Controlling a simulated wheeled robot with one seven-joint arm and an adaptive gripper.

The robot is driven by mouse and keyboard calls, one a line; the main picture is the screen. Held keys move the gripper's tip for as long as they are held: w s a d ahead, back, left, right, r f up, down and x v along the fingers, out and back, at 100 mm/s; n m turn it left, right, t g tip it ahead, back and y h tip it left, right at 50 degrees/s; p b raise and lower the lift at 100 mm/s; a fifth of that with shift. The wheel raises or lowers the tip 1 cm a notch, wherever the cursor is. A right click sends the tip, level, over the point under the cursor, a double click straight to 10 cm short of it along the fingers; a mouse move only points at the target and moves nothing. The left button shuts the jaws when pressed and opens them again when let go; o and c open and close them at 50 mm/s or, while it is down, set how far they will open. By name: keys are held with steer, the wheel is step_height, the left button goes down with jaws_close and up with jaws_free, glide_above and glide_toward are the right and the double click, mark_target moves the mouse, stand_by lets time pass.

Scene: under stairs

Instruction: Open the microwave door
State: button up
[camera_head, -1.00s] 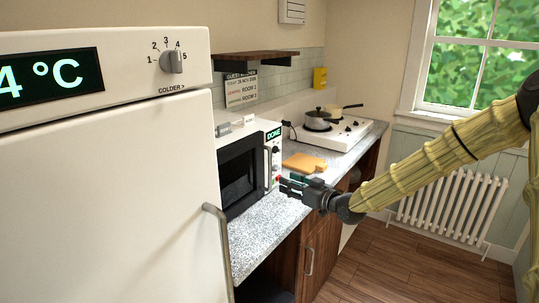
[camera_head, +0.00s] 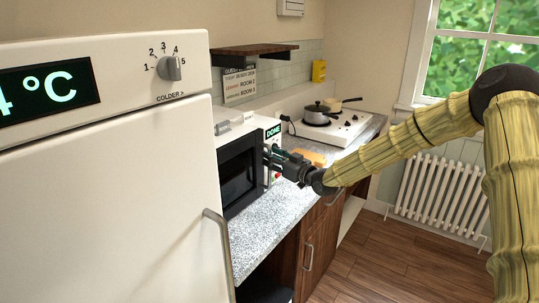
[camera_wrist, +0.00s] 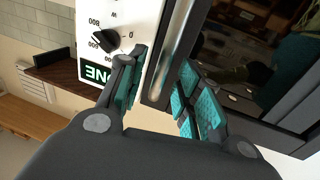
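The white microwave (camera_head: 232,134) stands on the counter just past the fridge, its dark door (camera_head: 238,176) shut. The green display (camera_head: 273,132) reads DONE. My gripper (camera_head: 268,160) is at the door's handle side, in front of the control panel, and hides part of the panel and handle. In the wrist view, my gripper (camera_wrist: 160,92) is open, with teal pads on either side of the silver door handle (camera_wrist: 172,50). I cannot tell whether either pad touches it. A black knob (camera_wrist: 105,39) is on the panel beside the handle.
A white fridge (camera_head: 110,200) with its own handle (camera_head: 218,240) fills the left foreground. An orange board (camera_head: 308,157) lies behind my gripper. Pots (camera_head: 318,115) stand on a white hob (camera_head: 345,130). The wooden floor (camera_head: 370,265) at the right is clear.

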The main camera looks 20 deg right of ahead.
steer(key=shift+x, duration=0.95)
steer(key=shift+c, duration=0.4)
jaws_close()
